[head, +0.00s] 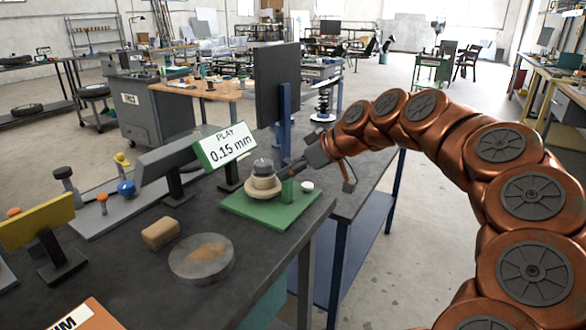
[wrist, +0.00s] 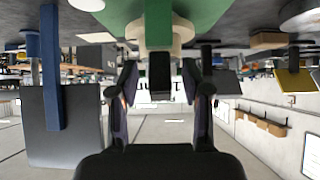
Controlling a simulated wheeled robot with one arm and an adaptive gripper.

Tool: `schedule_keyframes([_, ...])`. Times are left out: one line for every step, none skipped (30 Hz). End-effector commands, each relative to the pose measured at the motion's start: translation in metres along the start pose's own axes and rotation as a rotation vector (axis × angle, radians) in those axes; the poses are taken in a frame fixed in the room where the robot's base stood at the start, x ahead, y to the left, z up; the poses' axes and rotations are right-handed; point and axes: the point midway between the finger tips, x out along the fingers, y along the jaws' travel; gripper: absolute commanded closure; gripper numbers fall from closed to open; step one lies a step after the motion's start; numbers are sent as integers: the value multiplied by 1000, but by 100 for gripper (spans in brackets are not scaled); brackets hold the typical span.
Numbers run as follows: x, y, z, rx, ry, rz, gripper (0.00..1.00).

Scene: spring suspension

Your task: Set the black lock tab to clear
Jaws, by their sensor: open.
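My gripper (head: 293,166) is beside the green base plate (head: 262,210), close to a short green post (head: 287,191). In the wrist view, which is upside down, its two dark fingers (wrist: 161,90) are apart. Between and beyond them stands the green post (wrist: 157,28) with a dark block (wrist: 159,72) at its end, which looks like the black lock tab. I cannot tell whether the fingers touch it. A cream stepped round part with a grey top (head: 263,181) sits on the plate next to the post. A sign (head: 227,147) behind reads "PLAY 0.15 mm".
A white round button (head: 307,187) sits at the plate's right corner. A grey disc (head: 201,258) and a tan block (head: 160,233) lie on the dark bench nearer me. A dark monitor panel on a blue post (head: 277,85) stands close behind my gripper.

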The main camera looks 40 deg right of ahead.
Motion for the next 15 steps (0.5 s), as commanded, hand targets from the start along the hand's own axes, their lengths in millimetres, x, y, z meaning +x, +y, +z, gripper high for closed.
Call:
schedule_keyframes([-1, 0, 0, 0, 0, 1, 52])
schedule_keyframes([-2, 0, 0, 0, 1, 1, 52])
schedule_keyframes([-5, 0, 0, 0, 1, 1, 52])
schedule_keyframes([-8, 1, 0, 0, 1, 2, 52])
schedule_keyframes([-11, 1, -1, 0, 2, 2, 52])
schedule_keyframes([-16, 1, -1, 0, 2, 3, 52])
schedule_keyframes([-20, 1, -1, 0, 3, 4, 52])
schedule_keyframes([-25, 1, -1, 0, 3, 4, 52])
schedule_keyframes([-32, 0, 0, 0, 2, 2, 52])
schedule_keyframes([-38, 0, 0, 0, 1, 1, 52])
schedule_keyframes([-45, 1, -1, 0, 3, 3, 52])
schedule_keyframes([-54, 1, -2, 0, 5, 6, 52])
schedule_keyframes([-60, 2, -2, 0, 5, 6, 52])
schedule_keyframes([-66, 1, -1, 0, 5, 5, 52])
schedule_keyframes([-73, 1, -1, -1, 4, 4, 52])
